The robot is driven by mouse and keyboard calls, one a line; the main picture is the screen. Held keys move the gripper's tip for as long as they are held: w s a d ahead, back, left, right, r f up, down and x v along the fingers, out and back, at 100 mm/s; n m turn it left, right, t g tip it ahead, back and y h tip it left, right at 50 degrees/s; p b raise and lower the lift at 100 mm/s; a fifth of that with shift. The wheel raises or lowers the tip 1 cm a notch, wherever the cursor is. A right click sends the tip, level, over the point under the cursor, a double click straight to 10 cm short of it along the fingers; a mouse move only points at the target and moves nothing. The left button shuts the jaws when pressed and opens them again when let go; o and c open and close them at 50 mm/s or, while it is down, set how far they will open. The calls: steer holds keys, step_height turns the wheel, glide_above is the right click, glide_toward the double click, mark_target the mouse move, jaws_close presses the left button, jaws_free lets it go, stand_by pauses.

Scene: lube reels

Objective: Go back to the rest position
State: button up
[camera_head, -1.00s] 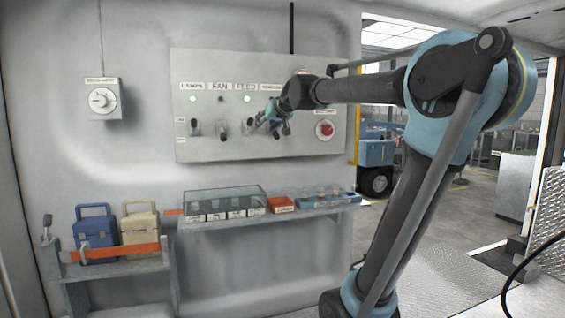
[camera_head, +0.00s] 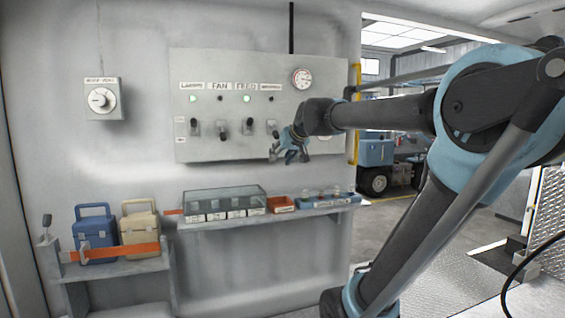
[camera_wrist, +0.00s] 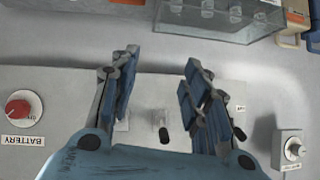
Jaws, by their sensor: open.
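My gripper (camera_head: 290,147) is open and empty in front of the lower right part of the grey control panel (camera_head: 215,70). In the head view its wrist hides part of the panel's right side. In the wrist view my gripper (camera_wrist: 163,88) has its two blue fingers spread apart, with a panel switch (camera_wrist: 162,134) showing beyond and between them. Several switches sit in a row on the panel, such as the one under the FAN label (camera_head: 221,132). Two green lamps (camera_head: 192,98) are lit. A round gauge (camera_head: 302,78) is at the upper right.
A shelf (camera_head: 230,222) below the panel holds a clear box (camera_head: 225,198), an orange bin (camera_head: 281,205) and blue trays. A blue case (camera_head: 95,237) and a cream case (camera_head: 140,230) stand lower left. A dial box (camera_head: 102,99) hangs left. The red BATTERY knob (camera_wrist: 20,108) shows in the wrist view.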

steer(key=shift+s+d+f, duration=0.25)
steer(key=shift+s+f, duration=0.15)
steer(key=shift+f, duration=0.1)
steer(key=s+d+f+m+g+h, duration=0.1)
steer(key=s+d+f, duration=0.3)
steer(key=s+f, duration=0.5)
steer(key=s+d+f+g+h, duration=0.2)
steer(key=s+d+f+g, duration=0.2)
steer(key=s+f, duration=0.6)
steer(key=s+d+f+m+g+h, duration=0.1)
steer(key=s+d+f+g, duration=0.1)
steer(key=s+d+f, duration=0.4)
steer(key=s+f, duration=0.4)
steer(key=f, duration=0.2)
steer(key=shift+s+f+m, duration=0.2)
steer(key=shift+m, duration=0.1)
steer(key=shift+d, duration=0.1)
steer(key=shift+c, duration=1.2)
